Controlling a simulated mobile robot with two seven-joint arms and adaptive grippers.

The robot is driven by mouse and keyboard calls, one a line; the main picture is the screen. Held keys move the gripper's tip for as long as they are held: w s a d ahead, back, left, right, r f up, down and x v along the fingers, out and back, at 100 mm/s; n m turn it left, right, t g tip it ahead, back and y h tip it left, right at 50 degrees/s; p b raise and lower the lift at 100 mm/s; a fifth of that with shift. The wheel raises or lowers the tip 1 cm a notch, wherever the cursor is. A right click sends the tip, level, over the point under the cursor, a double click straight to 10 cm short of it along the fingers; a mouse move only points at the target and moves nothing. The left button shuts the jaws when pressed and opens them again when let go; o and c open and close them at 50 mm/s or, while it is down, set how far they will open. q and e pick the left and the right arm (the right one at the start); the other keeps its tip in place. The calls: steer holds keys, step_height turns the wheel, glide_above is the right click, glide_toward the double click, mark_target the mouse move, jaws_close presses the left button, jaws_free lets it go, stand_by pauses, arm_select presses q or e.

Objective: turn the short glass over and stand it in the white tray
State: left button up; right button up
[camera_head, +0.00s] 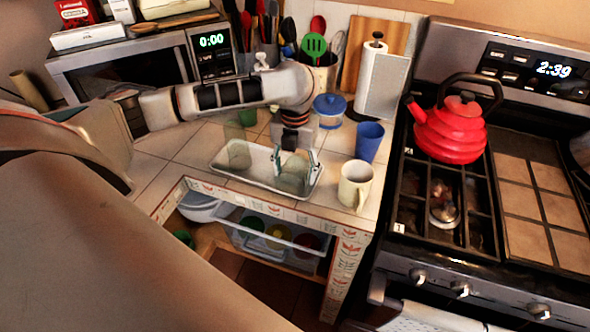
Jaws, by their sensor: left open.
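The white tray (262,166) lies on the tiled counter near its front edge. A short clear glass (291,180) stands in the right half of the tray; I cannot tell which end is up. My left gripper (294,170) points down over it, open, with a finger on either side of the glass. I cannot tell whether the fingers touch it. Another clear glass (238,154) is in the left part of the tray. My right gripper is not in view.
A cream mug (354,186) and a blue cup (369,141) stand close to the tray's right. Behind are a blue-lidded jar (329,111), a paper towel roll (373,74) and a utensil holder (322,77). A red kettle (450,130) sits on the stove.

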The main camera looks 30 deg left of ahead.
arm_select(q)
steer(key=c, duration=1.2)
